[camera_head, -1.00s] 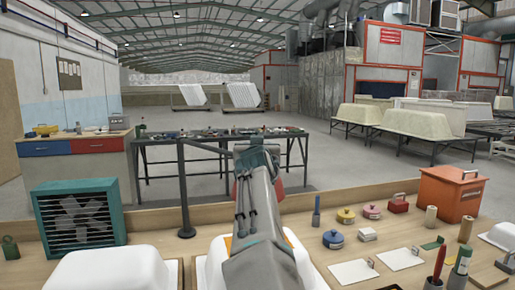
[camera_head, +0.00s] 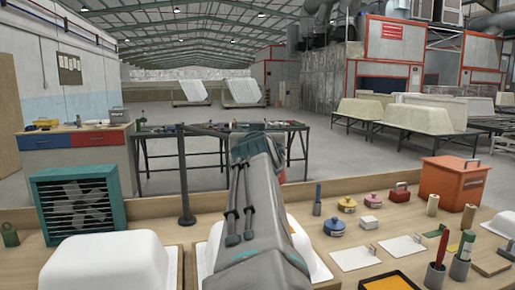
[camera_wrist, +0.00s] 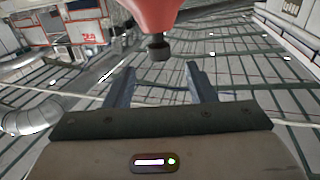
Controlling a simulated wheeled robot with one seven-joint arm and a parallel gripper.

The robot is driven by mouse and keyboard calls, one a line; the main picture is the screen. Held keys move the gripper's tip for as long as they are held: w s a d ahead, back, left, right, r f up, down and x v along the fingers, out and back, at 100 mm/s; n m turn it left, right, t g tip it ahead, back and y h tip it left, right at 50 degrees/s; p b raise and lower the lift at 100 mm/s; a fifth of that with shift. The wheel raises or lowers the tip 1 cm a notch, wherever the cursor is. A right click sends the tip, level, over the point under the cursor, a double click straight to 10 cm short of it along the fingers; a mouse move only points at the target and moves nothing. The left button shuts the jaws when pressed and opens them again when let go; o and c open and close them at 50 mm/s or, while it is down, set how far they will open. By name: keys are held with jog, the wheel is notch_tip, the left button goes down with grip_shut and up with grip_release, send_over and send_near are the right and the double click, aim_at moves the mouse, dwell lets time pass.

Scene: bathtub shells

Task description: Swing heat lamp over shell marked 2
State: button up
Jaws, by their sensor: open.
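The heat lamp stands on a dark post (camera_head: 183,180), with a thin arm running right from its top behind my own arm. Only a sliver of its red shade (camera_head: 282,174) shows beside my arm. In the wrist view the red shade (camera_wrist: 158,15) hangs at the top with a dark knob (camera_wrist: 159,47) below it. My gripper (camera_wrist: 161,68) is open; the knob appears between and beyond its fingertips, and contact cannot be told. A white upturned shell (camera_head: 105,265) sits at front left. Another white shell (camera_head: 302,250) is mostly hidden behind my arm. No number shows on either.
A teal-framed fan (camera_head: 80,205) stands at the bench's left. Small pots, cards, tool cups and an orange box (camera_head: 455,190) occupy the right side. Another white shell (camera_head: 505,224) is cut off at the right edge. A dark table (camera_head: 155,152) stands behind the bench.

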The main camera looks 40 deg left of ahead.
jog(key=shift+b+v, duration=0.9)
jog(key=shift+v, duration=1.8)
